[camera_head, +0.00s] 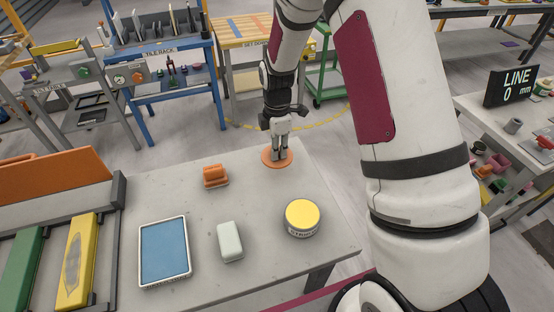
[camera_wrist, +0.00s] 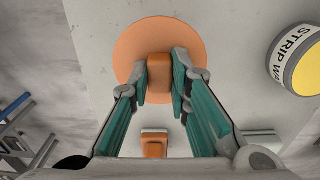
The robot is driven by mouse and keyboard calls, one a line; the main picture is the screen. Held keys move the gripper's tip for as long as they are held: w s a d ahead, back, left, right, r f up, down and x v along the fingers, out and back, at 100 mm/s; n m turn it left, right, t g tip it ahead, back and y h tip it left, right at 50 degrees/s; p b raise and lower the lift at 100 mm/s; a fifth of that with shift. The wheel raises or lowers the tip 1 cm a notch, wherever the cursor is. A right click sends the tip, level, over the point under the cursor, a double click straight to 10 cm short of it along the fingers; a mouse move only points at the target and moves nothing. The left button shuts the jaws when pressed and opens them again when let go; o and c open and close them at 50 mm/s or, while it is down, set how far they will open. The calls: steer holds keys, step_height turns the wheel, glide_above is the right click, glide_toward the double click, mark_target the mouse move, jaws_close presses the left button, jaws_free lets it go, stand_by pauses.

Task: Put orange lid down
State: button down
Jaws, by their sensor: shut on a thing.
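The orange lid (camera_head: 268,158) is a flat round disc with a block-like knob, at the far edge of the grey stone slab (camera_head: 190,200) in the head view. My gripper (camera_head: 279,158) points down over it. In the wrist view, my gripper (camera_wrist: 159,85) has its two fingers closed on the knob of the orange lid (camera_wrist: 130,50). The lid looks flat and level, on or very close to the slab; I cannot tell whether it touches.
On the slab are an orange block-like tool (camera_head: 215,176), a yellow-topped round tin (camera_head: 302,216), a pale rounded block (camera_head: 229,241) and a blue-faced tray (camera_head: 165,251). A rack with green and yellow bars (camera_head: 76,262) stands at left. The slab's middle has free room.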

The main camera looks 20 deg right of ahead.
steer(key=shift+f, duration=2.45)
steer(key=shift+f, duration=0.2)
steer(key=c, duration=1.5)
jaws_free()
steer(key=shift+r, duration=0.1)
